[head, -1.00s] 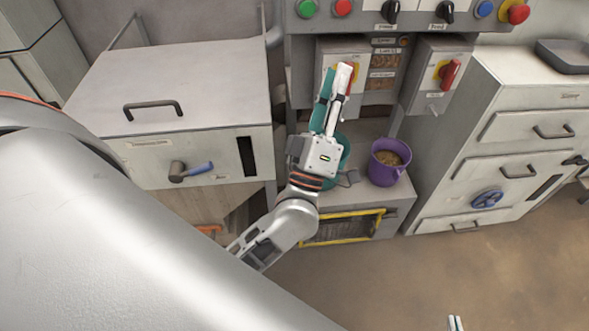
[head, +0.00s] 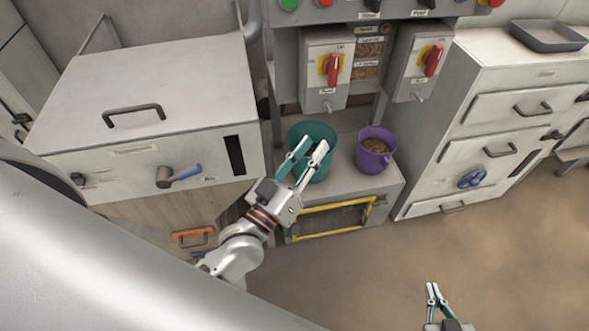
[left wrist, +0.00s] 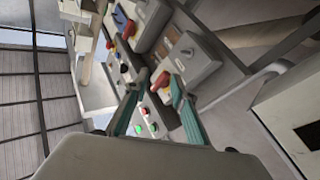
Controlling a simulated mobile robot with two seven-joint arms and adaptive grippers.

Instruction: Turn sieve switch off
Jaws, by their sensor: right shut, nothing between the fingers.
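Two grey switch boxes hang under the control panel. The left box (head: 325,92) carries a red handle (head: 333,69) on a yellow plate, standing about upright. The right box (head: 412,80) carries a red handle (head: 433,60) on a yellow plate, leaning a little right. I cannot read which label says sieve. My left gripper (head: 304,158) is open and empty, below and apart from the left box, over the teal bucket. In the left wrist view its open fingers (left wrist: 154,92) point toward the panel and switch boxes. My right gripper (head: 434,288) is shut and empty at the bottom.
A teal bucket (head: 325,134) and a purple bucket of pellets (head: 373,150) stand on the low shelf. A grey cabinet with a blue-handled lever (head: 180,175) is at left. Drawers (head: 520,104) stand at right. The floor in front is free.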

